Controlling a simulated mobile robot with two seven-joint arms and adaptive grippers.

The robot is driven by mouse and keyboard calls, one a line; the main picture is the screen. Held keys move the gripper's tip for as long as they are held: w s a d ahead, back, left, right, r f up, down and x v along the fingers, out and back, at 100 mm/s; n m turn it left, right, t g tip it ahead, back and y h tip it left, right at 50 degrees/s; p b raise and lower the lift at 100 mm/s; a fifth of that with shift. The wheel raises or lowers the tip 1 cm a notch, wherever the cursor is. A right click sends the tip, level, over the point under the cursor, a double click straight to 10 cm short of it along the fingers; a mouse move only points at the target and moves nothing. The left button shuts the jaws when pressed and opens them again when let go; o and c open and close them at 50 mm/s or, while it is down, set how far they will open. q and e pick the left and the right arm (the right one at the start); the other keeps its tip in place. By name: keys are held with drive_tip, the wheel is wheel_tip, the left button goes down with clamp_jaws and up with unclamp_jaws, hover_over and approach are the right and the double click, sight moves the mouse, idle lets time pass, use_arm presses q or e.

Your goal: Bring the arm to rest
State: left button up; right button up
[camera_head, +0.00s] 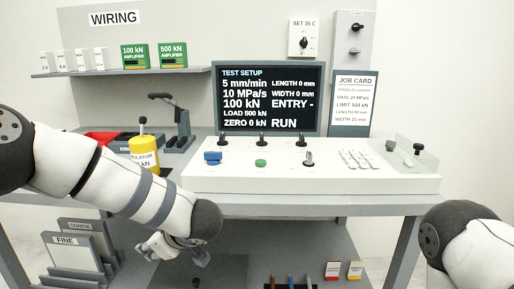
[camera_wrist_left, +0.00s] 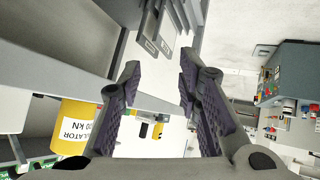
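My left arm comes in from the left in the head view, and its gripper (camera_head: 176,247) hangs low in front of the bench's front edge. In the left wrist view the two fingers of this left gripper (camera_wrist_left: 158,88) stand wide apart with nothing between them. The gripper touches nothing that I can see. My right arm shows only as a white and black link at the lower right of the head view. Its gripper is outside the picture.
A white console (camera_head: 310,180) stands on the bench below a dark screen (camera_head: 268,98). A yellow cylinder (camera_head: 144,152) stands just behind my left arm. Labelled plates (camera_head: 72,252) stand in a rack at lower left. A job card (camera_head: 354,104) leans beside the screen.

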use_arm(q)
drive_tip(key=s+d+f+m+h, duration=0.2)
drive_tip(key=s+f+m+h, duration=0.6)
drive_tip(key=s+f, duration=1.05)
drive_tip(key=s+a+f+m+g, duration=0.1)
drive_tip(key=s+f+m+g, duration=0.1)
drive_tip(key=s, duration=1)
drive_tip(key=s+f+m+g, duration=0.1)
drive_tip(key=s+m+g, duration=0.2)
drive_tip(key=s, duration=0.9)
drive_tip(key=shift+s+a+f+m+g, duration=0.15)
drive_tip(key=shift+a+f+m+g, duration=0.25)
drive_tip(key=shift+g, duration=0.8)
use_arm(e)
drive_tip(key=shift+s, duration=0.35)
